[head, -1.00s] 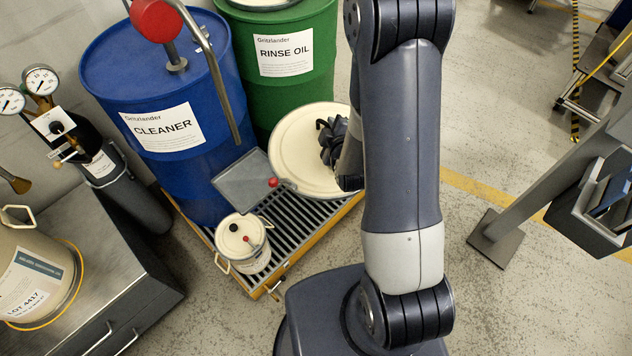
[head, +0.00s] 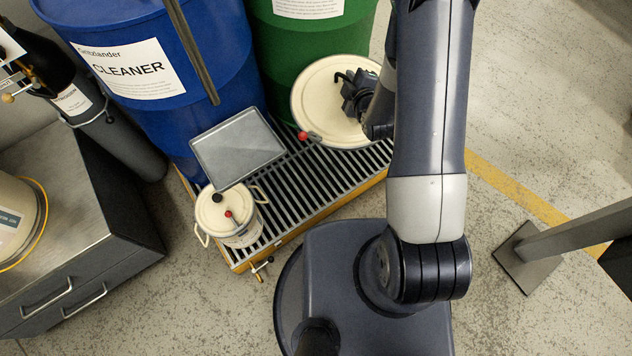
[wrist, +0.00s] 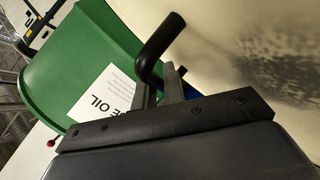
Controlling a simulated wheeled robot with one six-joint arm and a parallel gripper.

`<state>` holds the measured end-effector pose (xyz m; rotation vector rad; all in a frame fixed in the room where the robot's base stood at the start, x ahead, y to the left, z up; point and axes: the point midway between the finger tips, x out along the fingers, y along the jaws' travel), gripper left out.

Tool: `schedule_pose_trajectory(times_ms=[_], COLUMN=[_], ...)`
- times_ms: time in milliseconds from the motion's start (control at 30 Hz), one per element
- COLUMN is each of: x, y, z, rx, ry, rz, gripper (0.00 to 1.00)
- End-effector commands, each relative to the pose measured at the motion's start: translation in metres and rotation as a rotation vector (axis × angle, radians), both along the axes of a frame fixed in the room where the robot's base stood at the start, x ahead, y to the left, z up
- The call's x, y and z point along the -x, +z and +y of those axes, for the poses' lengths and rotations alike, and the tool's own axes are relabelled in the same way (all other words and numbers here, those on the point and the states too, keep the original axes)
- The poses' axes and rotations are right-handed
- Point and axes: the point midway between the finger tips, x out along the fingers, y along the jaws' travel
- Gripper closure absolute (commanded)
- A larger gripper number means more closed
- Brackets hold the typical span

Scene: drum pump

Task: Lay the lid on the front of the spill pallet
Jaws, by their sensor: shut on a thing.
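My gripper (head: 360,92) is shut on the lid's black handle. The wrist view shows the handle (wrist: 158,48) between the fingers and the lid's pale face (wrist: 240,50) behind it. The pallet has a dark slatted grate and a yellow-orange edge. The head view does not clearly show whether the lid touches the grate.
A blue CLEANER drum (head: 150,105) and the green RINSE OIL drum (head: 310,40) stand at the pallet's back. A grey tray (head: 238,148) and a small white pot (head: 228,214) occupy its left part. Bare grate shows at front centre. A brass tap (head: 261,267) juts from the front edge.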

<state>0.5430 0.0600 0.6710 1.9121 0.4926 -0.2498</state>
Motion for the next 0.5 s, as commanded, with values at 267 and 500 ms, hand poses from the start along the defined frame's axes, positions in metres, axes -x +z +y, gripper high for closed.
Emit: schedule_pose_trajectory(times_ms=[267,500], x=[-0.01,-0.014], y=[-0.105,-0.186], z=[0.027,0.05], rx=[-0.002,-0.004], ry=[0.107,0.198], rz=[0.0,0.004], gripper=[1.0,1.0])
